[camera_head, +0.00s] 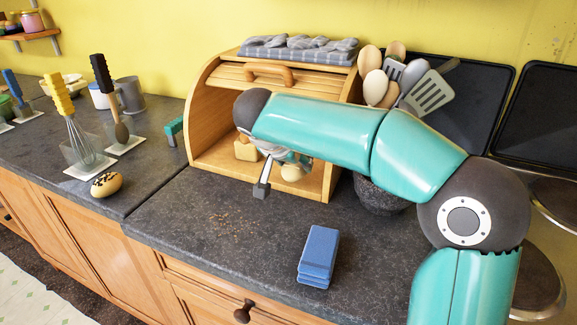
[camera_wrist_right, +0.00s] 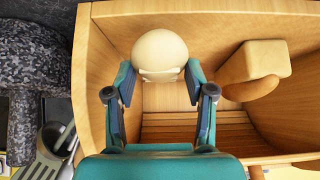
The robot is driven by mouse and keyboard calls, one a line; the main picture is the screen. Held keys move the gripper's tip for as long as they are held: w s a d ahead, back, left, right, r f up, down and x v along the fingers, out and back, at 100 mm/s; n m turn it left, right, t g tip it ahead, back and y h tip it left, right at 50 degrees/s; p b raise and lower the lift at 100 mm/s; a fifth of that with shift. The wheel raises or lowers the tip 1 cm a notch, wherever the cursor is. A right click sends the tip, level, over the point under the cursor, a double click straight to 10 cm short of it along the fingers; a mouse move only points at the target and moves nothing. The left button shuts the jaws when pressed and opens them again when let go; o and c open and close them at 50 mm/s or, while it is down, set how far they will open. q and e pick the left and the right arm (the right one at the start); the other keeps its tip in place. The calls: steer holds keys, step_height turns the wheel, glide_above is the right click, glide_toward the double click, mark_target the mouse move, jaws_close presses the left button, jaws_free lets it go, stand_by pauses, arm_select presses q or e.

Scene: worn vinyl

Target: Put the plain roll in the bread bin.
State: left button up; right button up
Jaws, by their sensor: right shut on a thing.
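The plain roll (camera_wrist_right: 160,52) is pale and round. It sits between the fingertips of my right gripper (camera_wrist_right: 160,76), which is shut on it. In the head view the roll (camera_head: 291,173) shows inside the open wooden bread bin (camera_head: 327,180), low near the front right. I cannot tell whether it touches the bin floor. My right arm crosses in front of the bin and hides part of its inside. The bin's roll-top lid is up. A tan loaf-like piece (camera_head: 246,151) lies in the bin, left of the roll. My left gripper is not in view.
A dark-seeded roll (camera_head: 106,185) lies on the left counter. A utensil pot (camera_head: 378,197) stands right of the bin. A cloth (camera_head: 298,48) lies on top of it.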

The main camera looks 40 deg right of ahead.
steer(key=shift+w+d+f+p, duration=0.1)
steer(key=shift+w+d+p, duration=0.15)
steer(key=shift+w+d, duration=0.6)
steer(key=shift+w+d+f+p, duration=0.1)
steer(key=shift+w+d+p, duration=0.15)
steer(key=shift+d, duration=1.15)
steer(key=shift+w+d+f+p, duration=0.1)
steer(key=shift+w+d+p, duration=0.15)
steer(key=shift+w+d, duration=0.6)
steer(key=shift+s+d+f+b, duration=0.15)
steer(key=shift+s+f+b, duration=0.15)
steer(key=shift+f+b, duration=0.3)
steer(key=o, duration=1.1)
steer(key=shift+o, duration=0.2)
steer(key=shift+p+v, duration=0.6)
steer(key=shift+v, duration=2.95)
